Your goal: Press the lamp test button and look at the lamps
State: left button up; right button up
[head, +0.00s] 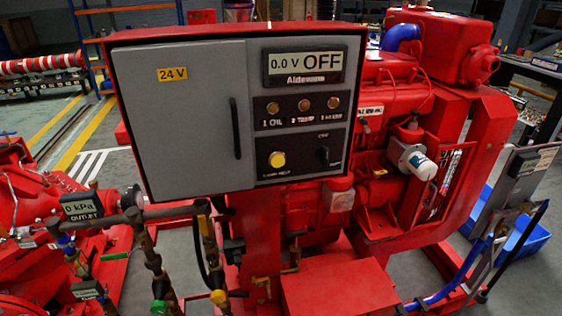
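The grey control panel (190,120) in its red cabinet faces me in the upper middle of the head view. The yellow lamp test button (277,159) is on its lower right part, above a small label. Above it is a row of three round lamps, the oil lamp (272,108), the middle lamp (304,105) and the right lamp (334,102). All three look dull amber-brown and unlit. The display (304,65) above reads 0.0 V OFF. Neither of my grippers shows in the head view.
A dark rotary switch (323,154) is right of the button. The panel door has a black handle (235,128). Pipes and valves with an outlet gauge (82,208) reading 0 kPa stand at lower left. The red engine (400,110) is behind and to the right. The space before the panel looks clear.

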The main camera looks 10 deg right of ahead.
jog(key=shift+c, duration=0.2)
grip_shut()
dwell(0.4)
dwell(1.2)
